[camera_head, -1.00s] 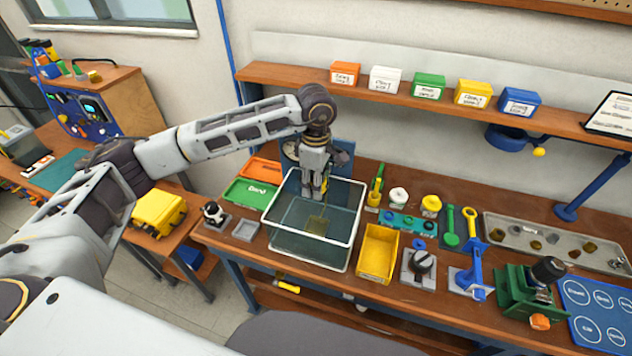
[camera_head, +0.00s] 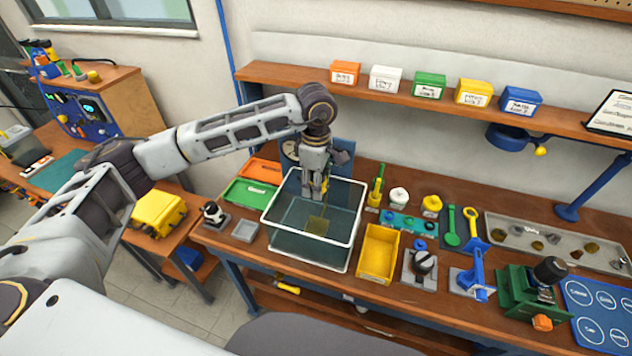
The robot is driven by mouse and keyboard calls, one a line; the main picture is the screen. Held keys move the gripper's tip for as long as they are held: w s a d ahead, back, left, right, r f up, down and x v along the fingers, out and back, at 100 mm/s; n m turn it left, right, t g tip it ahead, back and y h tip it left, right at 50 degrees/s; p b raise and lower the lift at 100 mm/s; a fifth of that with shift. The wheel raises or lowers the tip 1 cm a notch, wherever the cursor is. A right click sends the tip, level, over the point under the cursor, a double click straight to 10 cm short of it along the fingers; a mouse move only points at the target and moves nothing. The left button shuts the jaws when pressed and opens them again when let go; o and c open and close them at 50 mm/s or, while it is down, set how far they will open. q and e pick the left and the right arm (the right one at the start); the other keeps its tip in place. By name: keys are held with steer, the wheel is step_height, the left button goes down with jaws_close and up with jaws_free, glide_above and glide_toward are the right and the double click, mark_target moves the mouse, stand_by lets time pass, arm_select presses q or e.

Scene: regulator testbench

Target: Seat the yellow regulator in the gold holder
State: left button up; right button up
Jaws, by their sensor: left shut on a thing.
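My left gripper (camera_head: 316,190) points down inside the far part of a clear, white-rimmed tank (camera_head: 352,243) on the bench. It is shut on a small yellow thing (camera_head: 324,189), which looks like the yellow regulator; the fingers hide much of it. A dull gold square (camera_head: 317,226), which looks like the gold holder, lies low in the tank, just below and in front of the gripper. The held thing appears above the square, but I cannot tell whether they touch. My right gripper is not in view.
A green tray (camera_head: 249,193) and an orange tray (camera_head: 261,171) lie left of the tank. A yellow bin (camera_head: 378,254) stands close on its right. Tools and a green vise (camera_head: 530,295) fill the bench further right. A shelf (camera_head: 420,103) with small boxes runs behind.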

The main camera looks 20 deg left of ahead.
arm_select(q)
steer(key=shift+b, duration=0.4)
stand_by(0.6)
steer(key=shift+f+b, duration=2.45)
steer(key=shift+b, duration=0.75)
stand_by(3.8)
